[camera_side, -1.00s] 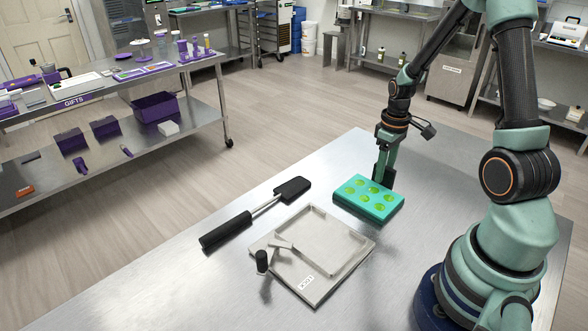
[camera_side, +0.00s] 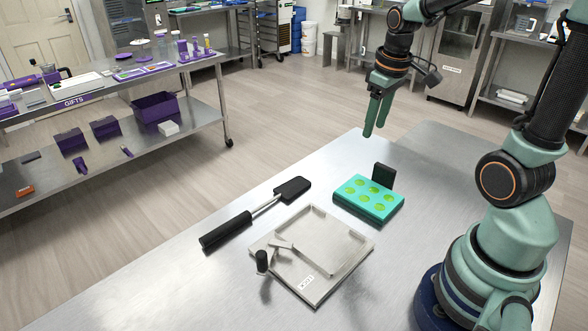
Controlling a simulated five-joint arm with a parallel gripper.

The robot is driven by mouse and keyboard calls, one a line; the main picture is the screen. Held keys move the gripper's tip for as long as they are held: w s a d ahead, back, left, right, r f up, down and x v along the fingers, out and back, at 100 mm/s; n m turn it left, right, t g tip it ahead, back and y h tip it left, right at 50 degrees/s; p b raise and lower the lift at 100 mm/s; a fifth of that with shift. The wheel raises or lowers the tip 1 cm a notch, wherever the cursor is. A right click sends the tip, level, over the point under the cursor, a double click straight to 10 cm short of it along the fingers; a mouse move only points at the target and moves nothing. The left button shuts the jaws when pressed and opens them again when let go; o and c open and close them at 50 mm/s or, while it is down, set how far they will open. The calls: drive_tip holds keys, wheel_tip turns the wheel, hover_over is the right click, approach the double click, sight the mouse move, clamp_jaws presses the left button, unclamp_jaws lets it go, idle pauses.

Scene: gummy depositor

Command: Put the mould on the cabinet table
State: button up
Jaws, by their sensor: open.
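The mould (camera_side: 351,203) is a turquoise block with several round cavities holding green-yellow fill. It lies flat on the steel table, right of centre, with a dark upright tab (camera_side: 383,173) at its back edge. My gripper (camera_side: 373,132) hangs above and behind the mould, clear of it. Its two fingers are apart and nothing is between them. The metal tabletop (camera_side: 180,285) carries the mould, and I cannot tell whether this is the cabinet table.
A pale square frame (camera_side: 270,258) with a black-knobbed lever lies in front of the mould. A black-handled spatula (camera_side: 228,231) lies to its left. Bare tabletop is at the front left and right of the mould. A shelf unit marked GIFTS (camera_side: 150,78) stands at the left.

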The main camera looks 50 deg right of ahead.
drive_tip(key=s+a+r+t, duration=0.1)
drive_tip(key=a+r+t, duration=0.1)
drive_tip(key=a, duration=0.4)
drive_tip(key=s+a+r+t, duration=0.2)
drive_tip(key=a+r, duration=0.1)
drive_tip(key=a, duration=0.4)
drive_tip(key=shift+a+r+y, duration=0.2)
drive_tip(key=shift+a+y, duration=0.05)
drive_tip(key=shift+y, duration=0.15)
idle(0.3)
